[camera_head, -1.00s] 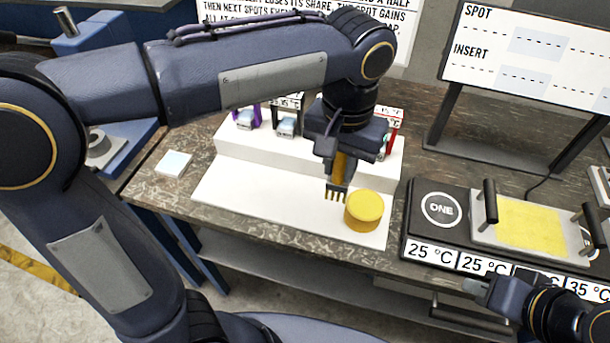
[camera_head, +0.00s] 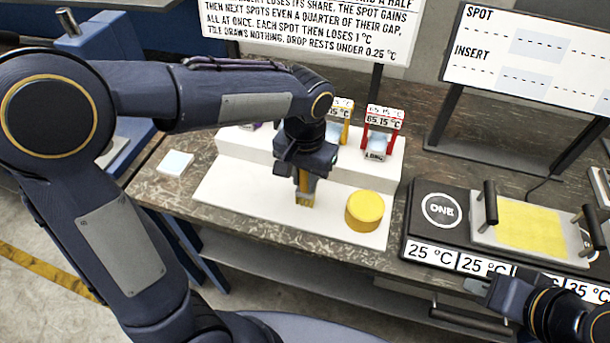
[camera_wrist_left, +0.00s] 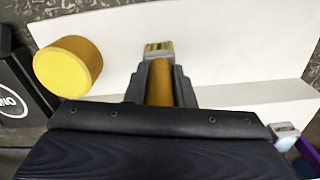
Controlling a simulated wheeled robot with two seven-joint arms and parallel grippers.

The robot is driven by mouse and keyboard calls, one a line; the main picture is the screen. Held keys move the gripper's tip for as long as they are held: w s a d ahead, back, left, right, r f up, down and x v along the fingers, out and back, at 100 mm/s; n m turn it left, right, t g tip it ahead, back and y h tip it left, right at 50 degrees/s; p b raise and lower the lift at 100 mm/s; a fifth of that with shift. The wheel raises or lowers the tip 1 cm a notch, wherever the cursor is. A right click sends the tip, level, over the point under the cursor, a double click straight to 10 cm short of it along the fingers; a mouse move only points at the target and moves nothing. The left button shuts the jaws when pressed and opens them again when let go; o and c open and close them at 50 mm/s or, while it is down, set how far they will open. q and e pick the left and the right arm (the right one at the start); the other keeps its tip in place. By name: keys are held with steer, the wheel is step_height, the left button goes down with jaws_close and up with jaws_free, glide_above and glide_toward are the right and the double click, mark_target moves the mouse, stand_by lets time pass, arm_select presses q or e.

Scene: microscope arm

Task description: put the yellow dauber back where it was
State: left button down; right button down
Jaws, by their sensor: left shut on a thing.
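The yellow dauber (camera_head: 304,198) is a yellow-handled stick with a toothed end pointing down. It also shows in the left wrist view (camera_wrist_left: 159,85). My left gripper (camera_head: 306,172) is shut on its handle, over the lower white step. In the left wrist view my left gripper (camera_wrist_left: 158,80) has a finger on each side of the handle. I cannot tell whether the toothed end touches the white surface. A yellow round pot (camera_head: 364,210) stands to the right of the dauber, apart from it. My right gripper (camera_head: 488,292) is at the lower right, its fingers unclear.
The white stepped stand (camera_head: 235,190) holds a red holder (camera_head: 381,137) and other coloured holders on its upper step. A black plate unit (camera_head: 440,230) with a yellow-topped tray (camera_head: 535,228) is to the right. The lower step's left part is clear.

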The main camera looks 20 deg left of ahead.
arm_select(q)
steer(key=c, duration=1.2)
jaws_free()
steer(key=shift+f, duration=0.1)
steer(key=shift+c, duration=0.2)
step_height(320, 180, up, 12)
steer(key=shift+r, duration=0.15)
steer(key=s+a+f+n+t+h, duration=0.2)
steer(key=s+a+f, duration=0.2)
steer(key=s, duration=0.4)
steer(key=s+a+f+n+t+h, duration=0.1)
steer(key=s+a+f+n+t, duration=0.1)
steer(key=s, duration=0.6)
steer(key=a+f+t, duration=0.1)
steer(key=a+f, duration=0.1)
steer(key=a, duration=0.1)
steer(key=shift+f+t+h, duration=0.2)
steer(key=shift+t+h, duration=0.1)
steer(key=shift+h, duration=0.1)
